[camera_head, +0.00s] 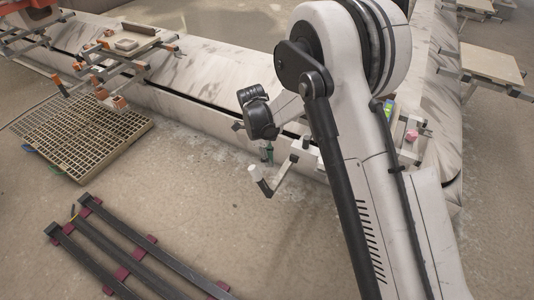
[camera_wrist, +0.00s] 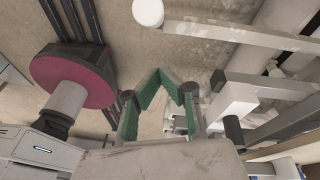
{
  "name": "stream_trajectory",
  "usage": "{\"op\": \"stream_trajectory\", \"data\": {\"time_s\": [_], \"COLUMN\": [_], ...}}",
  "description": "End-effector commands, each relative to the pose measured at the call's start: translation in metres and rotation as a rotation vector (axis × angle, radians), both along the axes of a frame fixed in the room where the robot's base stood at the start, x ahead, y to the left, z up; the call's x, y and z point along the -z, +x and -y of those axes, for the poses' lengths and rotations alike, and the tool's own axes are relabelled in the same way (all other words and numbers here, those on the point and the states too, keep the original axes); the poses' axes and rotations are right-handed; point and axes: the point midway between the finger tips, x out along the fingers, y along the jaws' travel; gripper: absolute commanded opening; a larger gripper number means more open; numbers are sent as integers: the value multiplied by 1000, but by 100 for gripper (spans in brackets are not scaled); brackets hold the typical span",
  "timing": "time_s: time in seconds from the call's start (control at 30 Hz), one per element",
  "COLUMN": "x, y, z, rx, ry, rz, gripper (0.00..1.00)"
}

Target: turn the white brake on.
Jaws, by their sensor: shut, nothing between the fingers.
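A lever with a white cylindrical grip (camera_head: 255,172) sticks out from the machine's side in the head view; I take it as the white brake. In the wrist view a round white end (camera_wrist: 148,12) at the top edge, beside a grey bar, looks like the same grip. My gripper (camera_head: 267,154) hangs just beyond the lever in the head view, partly hidden. In the wrist view its green-padded fingers (camera_wrist: 160,74) meet at the tips, shut and empty. The white end lies apart from the fingertips, above them in the picture.
A maroon disc with a grey cylinder (camera_wrist: 72,80) is close on the wrist view's left. Pale beams (camera_wrist: 245,36) cross its right. In the head view, dark rails on maroon pads (camera_head: 130,255) and a grating (camera_head: 85,135) lie on the floor. A pink knob (camera_head: 411,135) is beyond my arm.

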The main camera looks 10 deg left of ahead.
Motion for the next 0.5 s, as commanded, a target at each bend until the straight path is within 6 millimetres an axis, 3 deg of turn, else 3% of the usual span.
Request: {"op": "stream_trajectory", "data": {"time_s": [0.13,0.3,0.5], "x": [29,38,43], "y": [-3,-4,-4], "z": [7,-16,-27], "rx": [0,-1,0], "ry": [0,-1,-1], "rz": [0,0,0], "gripper": [0,0,0]}}
